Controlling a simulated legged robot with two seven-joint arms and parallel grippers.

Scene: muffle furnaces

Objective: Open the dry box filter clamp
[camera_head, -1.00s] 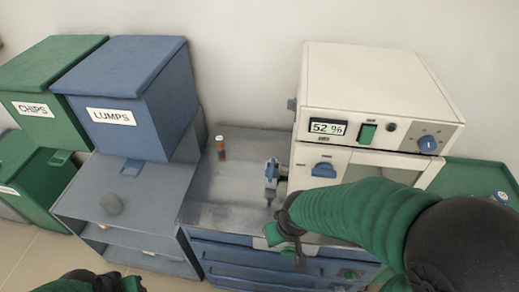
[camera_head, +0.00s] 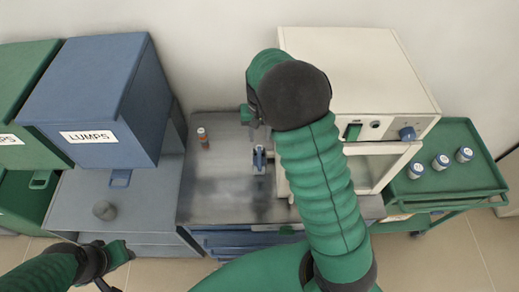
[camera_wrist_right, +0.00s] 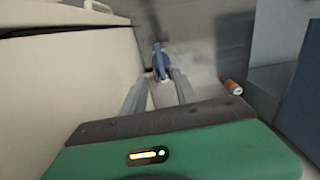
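The filter clamp (camera_head: 259,158), a small blue lever on a pale grey mount, stands upright on the metal bench top beside the cream dry box. In the right wrist view the blue clamp (camera_wrist_right: 160,58) shows just beyond the fingertips, roughly between them. My right gripper (camera_wrist_right: 155,80) is open with nothing between its fingers. In the head view my right gripper (camera_head: 252,122) is partly hidden by my arm and lies above and slightly left of the clamp. My left gripper (camera_head: 112,265) is low at the left, away from the clamp; its fingers are unclear.
The cream dry box (camera_head: 355,65) with its door stands right of the clamp. A blue LUMPS bin (camera_head: 95,95) is further left. A green cart (camera_head: 455,180) with several vials is at right.

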